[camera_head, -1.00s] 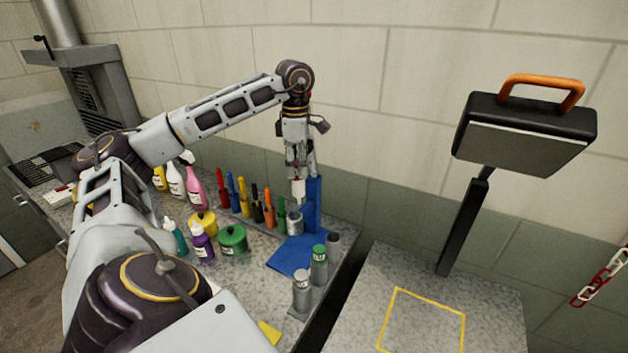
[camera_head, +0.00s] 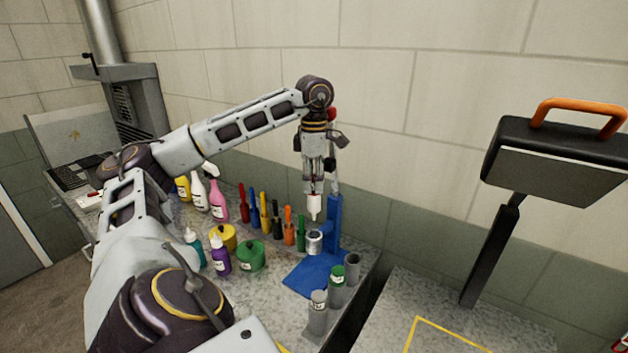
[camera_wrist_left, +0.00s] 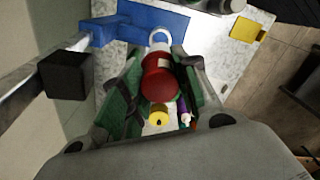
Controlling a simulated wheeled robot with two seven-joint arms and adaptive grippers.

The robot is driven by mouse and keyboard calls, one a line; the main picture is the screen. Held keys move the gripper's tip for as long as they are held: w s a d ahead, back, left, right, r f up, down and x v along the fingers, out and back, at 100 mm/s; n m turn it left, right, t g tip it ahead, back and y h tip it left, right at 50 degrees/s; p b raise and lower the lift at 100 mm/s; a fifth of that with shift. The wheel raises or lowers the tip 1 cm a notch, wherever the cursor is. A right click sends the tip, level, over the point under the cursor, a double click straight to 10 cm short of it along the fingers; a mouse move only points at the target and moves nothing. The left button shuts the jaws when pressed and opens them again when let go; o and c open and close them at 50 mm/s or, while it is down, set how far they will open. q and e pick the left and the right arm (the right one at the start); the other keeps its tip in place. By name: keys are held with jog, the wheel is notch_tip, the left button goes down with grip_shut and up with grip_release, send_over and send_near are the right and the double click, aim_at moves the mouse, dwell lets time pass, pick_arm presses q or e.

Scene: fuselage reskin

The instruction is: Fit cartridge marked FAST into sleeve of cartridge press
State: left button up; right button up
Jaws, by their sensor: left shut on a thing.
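My left gripper (camera_head: 314,186) points down and is shut on a cartridge (camera_head: 314,204), which shows a white part below the fingers. In the left wrist view it is a red cylinder (camera_wrist_left: 158,80) with a pale label between the fingers; I cannot read its marking. The blue cartridge press (camera_head: 334,218) has an upright column behind and right of the gripper and a flat base. Its metal sleeve (camera_head: 314,243) is below the cartridge, and a small gap shows between them. In the wrist view the sleeve's ring (camera_wrist_left: 161,37) shows beyond the red cylinder. My right gripper is out of view.
A grey-topped cartridge (camera_head: 317,312) and a green-topped cartridge (camera_head: 337,284) stand by the press base, with a grey holder (camera_head: 352,269) beside them. Several coloured tools stand in a row left of the press. A green pot (camera_head: 250,258) and a purple bottle (camera_head: 221,256) stand nearer.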

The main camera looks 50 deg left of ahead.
aim_at(314, 195)
pick_arm(q)
jog(key=shift+f+b, duration=1.7)
jog(key=shift+f, duration=0.6)
jog(key=o, duration=0.4)
jog(key=c, duration=0.4)
